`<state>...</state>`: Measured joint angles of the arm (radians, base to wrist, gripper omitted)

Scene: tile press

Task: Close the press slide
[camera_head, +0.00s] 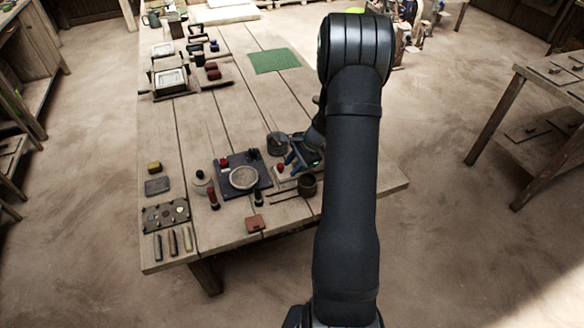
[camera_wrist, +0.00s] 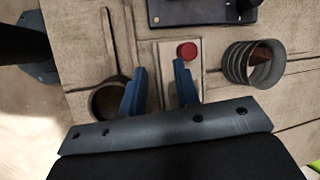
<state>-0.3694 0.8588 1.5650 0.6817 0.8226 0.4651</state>
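A pale narrow board with a red round knob (camera_wrist: 187,50) lies on the table; I cannot tell for sure that it is the press slide. The knob also shows in the head view (camera_head: 281,168). My gripper (camera_wrist: 160,66) has its two blue fingers apart, with nothing visible held between them. The fingers reach over the near part of the board, and the knob is just beyond the right fingertip. In the head view my gripper (camera_head: 298,158) is partly hidden behind my arm. A dark plate (camera_wrist: 200,12) lies past the board.
A brown cup (camera_wrist: 108,101) stands left of the fingers, and a ribbed grey cup (camera_wrist: 252,65) stands to the right. In the head view, a pale round dish (camera_head: 243,178) sits on the dark plate. A green mat (camera_head: 274,61) lies farther back with clear table around it.

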